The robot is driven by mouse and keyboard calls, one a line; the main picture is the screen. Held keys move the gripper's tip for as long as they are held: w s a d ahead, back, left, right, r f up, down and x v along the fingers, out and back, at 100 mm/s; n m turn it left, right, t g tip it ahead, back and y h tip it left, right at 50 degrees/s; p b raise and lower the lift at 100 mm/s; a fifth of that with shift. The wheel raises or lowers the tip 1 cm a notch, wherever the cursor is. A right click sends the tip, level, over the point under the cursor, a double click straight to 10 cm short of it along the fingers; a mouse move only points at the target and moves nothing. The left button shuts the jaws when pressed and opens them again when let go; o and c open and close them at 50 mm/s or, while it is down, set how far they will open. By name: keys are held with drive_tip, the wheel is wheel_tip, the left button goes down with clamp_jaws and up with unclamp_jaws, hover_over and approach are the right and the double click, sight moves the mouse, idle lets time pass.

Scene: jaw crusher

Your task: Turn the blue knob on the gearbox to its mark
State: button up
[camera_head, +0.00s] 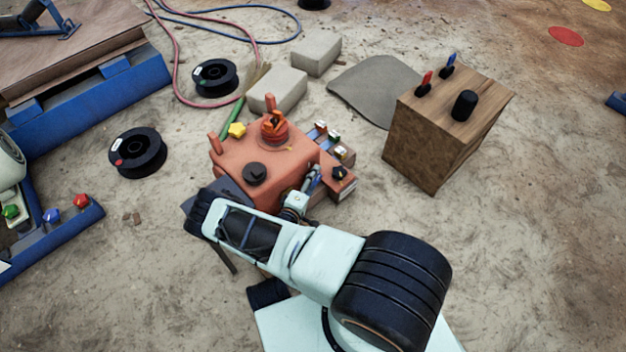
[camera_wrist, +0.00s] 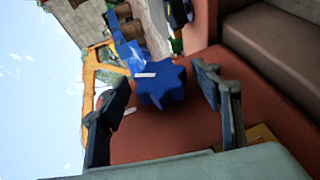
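The orange-red gearbox (camera_head: 232,155) stands on the sandy ground in the middle of the head view. In the wrist view, its face (camera_wrist: 185,130) fills the middle. The blue knob (camera_wrist: 170,92), lobed with a white pointer line, sits on that face. A short white mark (camera_wrist: 130,111) shows on the face at the knob's lower left; the pointer line is not in line with it. My gripper (camera_wrist: 163,88) is open, with one dark finger on each side of the knob and visible gaps. In the head view the blue knob is hidden behind my arm.
A black knob (camera_head: 254,173), an orange-red valve (camera_head: 273,128) and a yellow cap (camera_head: 237,130) stick up from the gearbox top. A wooden block (camera_head: 430,140) with red, blue and black parts stands to the right. Grey blocks (camera_head: 277,88) lie behind. Open sand lies at right.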

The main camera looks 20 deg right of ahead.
drive_tip(key=v, duration=0.7)
drive_tip(key=shift+s+a, duration=0.2)
drive_tip(key=shift+s, duration=0.05)
